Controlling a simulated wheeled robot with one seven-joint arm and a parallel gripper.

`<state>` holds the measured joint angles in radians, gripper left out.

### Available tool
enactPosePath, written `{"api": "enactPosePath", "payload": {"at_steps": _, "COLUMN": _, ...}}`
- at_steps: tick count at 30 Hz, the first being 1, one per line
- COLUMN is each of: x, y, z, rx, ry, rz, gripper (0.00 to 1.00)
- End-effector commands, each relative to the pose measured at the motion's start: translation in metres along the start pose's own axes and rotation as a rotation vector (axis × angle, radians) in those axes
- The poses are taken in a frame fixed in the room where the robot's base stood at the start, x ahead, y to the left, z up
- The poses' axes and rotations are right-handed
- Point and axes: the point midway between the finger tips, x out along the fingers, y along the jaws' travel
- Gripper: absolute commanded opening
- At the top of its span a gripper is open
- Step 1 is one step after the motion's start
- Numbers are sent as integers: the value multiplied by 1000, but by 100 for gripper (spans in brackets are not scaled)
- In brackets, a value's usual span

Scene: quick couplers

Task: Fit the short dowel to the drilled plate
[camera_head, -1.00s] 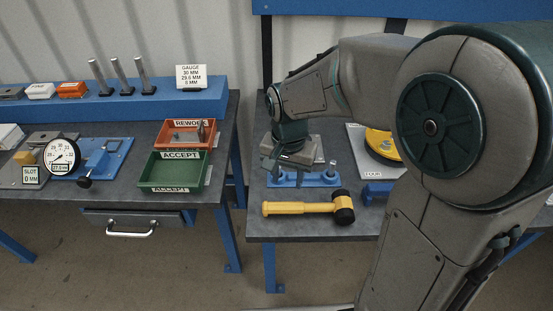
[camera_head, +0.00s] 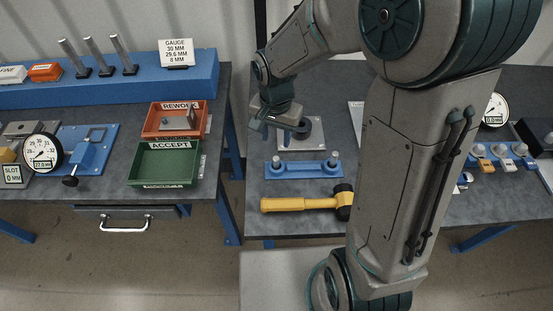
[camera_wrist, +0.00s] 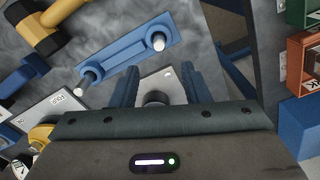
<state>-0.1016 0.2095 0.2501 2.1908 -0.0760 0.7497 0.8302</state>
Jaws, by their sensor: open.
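The drilled plate (camera_head: 292,146) is a light grey square on the right-hand bench, with a dark round part on it. It also shows between my fingers in the wrist view (camera_wrist: 158,76). In front of it, a blue two-post holder (camera_head: 305,170) carries two upright metal dowels. The left dowel (camera_head: 277,162) looks like the shorter; the right one (camera_head: 334,157) stands taller. Both show in the wrist view, the shorter (camera_wrist: 158,41) and the taller (camera_wrist: 88,78). My gripper (camera_head: 285,122) is open and empty above the plate, behind the holder; it partly hides the plate.
A yellow mallet (camera_head: 300,204) lies at the bench's front edge, in front of the holder. My arm hides the bench's middle. Red (camera_head: 160,130) and green (camera_head: 155,178) trays sit on the left bench, across a gap.

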Motion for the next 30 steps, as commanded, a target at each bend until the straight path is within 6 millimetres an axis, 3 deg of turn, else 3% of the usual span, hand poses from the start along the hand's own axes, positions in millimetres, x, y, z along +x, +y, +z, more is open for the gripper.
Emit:
{"api": "enactPosePath", "payload": {"at_steps": 6, "x": 33, "y": 0, "z": 1, "rx": -2, "ry": -3, "rz": 1, "gripper": 42}}
{"api": "enactPosePath", "payload": {"at_steps": 14, "x": 48, "y": 2, "z": 1, "rx": 2, "ry": -3, "rz": 2, "gripper": 42}}
{"api": "enactPosePath", "payload": {"at_steps": 24, "x": 87, "y": 4, "z": 2, "rx": 3, "ry": -2, "rz": 1, "gripper": 42}}
{"api": "enactPosePath", "payload": {"at_steps": 30, "x": 92, "y": 3, "z": 2, "rx": 3, "ry": 1, "rz": -1, "gripper": 42}}
